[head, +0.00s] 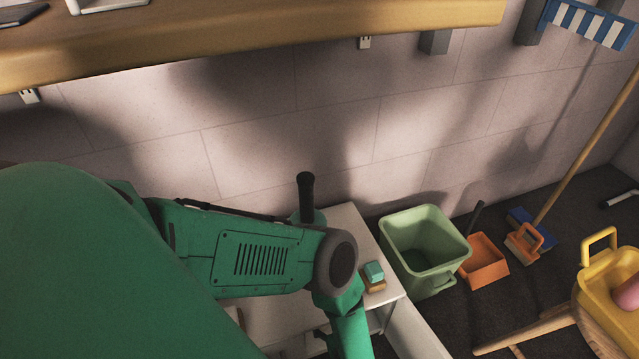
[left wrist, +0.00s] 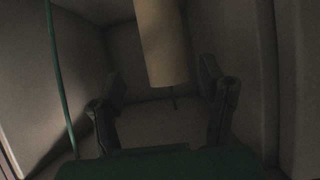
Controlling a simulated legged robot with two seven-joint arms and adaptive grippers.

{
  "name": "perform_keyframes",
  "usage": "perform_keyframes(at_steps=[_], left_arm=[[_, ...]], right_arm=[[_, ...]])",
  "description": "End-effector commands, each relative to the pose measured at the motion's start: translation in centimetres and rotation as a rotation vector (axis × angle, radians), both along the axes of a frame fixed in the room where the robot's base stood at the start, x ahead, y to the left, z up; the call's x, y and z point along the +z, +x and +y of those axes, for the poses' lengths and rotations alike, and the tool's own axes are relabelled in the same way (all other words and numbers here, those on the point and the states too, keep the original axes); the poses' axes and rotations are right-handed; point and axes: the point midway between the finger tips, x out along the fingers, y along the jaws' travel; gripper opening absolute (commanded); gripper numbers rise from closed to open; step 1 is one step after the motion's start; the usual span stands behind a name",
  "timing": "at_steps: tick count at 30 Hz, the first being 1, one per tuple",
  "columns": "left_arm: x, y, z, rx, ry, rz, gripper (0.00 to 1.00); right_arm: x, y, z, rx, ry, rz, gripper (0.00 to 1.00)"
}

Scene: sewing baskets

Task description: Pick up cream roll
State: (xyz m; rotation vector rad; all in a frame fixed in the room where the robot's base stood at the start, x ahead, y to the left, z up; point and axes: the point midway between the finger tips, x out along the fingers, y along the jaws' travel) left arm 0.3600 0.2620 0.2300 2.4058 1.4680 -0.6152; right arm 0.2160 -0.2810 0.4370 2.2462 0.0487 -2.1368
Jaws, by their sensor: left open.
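In the left wrist view a cream roll (left wrist: 163,40), a pale upright cylinder, comes down from the top edge, and its top is out of frame. My left gripper (left wrist: 160,78) is open, with one dark finger on each side of the roll's lower end. Gaps show in the picture between the roll and both fingers. I cannot tell how deep the roll is between them. In the head view my left arm reaches down past the bottom edge, so its gripper and the roll are hidden there. My right gripper is not in view.
Dim walls close in around the left gripper; a thin green strip (left wrist: 62,80) runs at left. The head view shows a white table (head: 348,222) with small blocks (head: 374,273), a green bin (head: 392,239), an orange dustpan (head: 486,262) and a yellow basket (head: 597,293).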

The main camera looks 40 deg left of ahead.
Motion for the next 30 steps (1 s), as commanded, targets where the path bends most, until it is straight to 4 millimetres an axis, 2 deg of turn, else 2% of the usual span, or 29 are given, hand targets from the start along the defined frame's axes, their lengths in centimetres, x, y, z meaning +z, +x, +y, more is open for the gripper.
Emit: perform_keyframes(at_steps=[3,10,18,26,30], left_arm=[[-0.7,0.6,1.1,0.000,-0.001,-0.001,0.65],[-1.4,0.9,2.2,-0.002,0.000,-0.001,0.65],[-3.5,1.9,5.3,-0.001,-0.001,-0.002,0.65],[-3.5,2.1,5.6,-0.003,-0.002,-0.001,0.65],[-3.4,2.1,5.6,-0.003,-0.001,0.000,0.15]], right_arm=[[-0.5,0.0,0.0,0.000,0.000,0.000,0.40],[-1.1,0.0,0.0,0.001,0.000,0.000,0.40],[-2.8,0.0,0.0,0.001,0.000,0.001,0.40],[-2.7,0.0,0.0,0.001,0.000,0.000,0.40],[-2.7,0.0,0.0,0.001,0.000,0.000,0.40]])
